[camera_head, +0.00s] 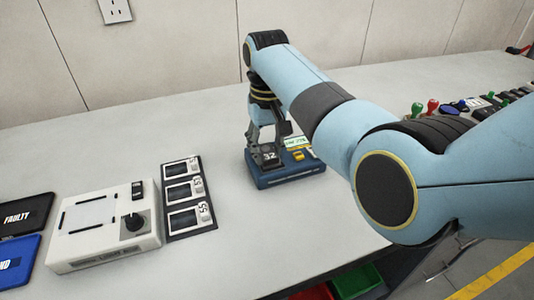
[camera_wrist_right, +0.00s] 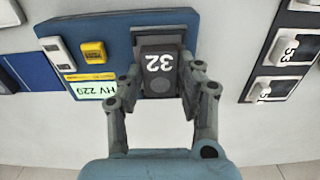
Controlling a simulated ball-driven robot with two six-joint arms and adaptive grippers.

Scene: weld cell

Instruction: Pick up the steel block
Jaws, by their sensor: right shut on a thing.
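The steel block, dark grey with a white "32" on top, shows in the wrist view (camera_wrist_right: 158,72) and in the head view (camera_head: 269,158). It sits at or just above the blue tester (camera_head: 290,180); I cannot tell whether it touches it. My right gripper (camera_wrist_right: 160,66) has its fingers on both sides of the block and is shut on it. In the head view the right gripper (camera_head: 266,150) points down over the blue tester's left part. My left gripper is not in view.
A black rack (camera_head: 188,232) with several numbered blocks stands left of the tester. A white device (camera_head: 104,240) with a knob is farther left. A black "FAULTY" tray (camera_head: 20,203) and a blue tray (camera_head: 14,270) lie at the left edge. The table behind is clear.

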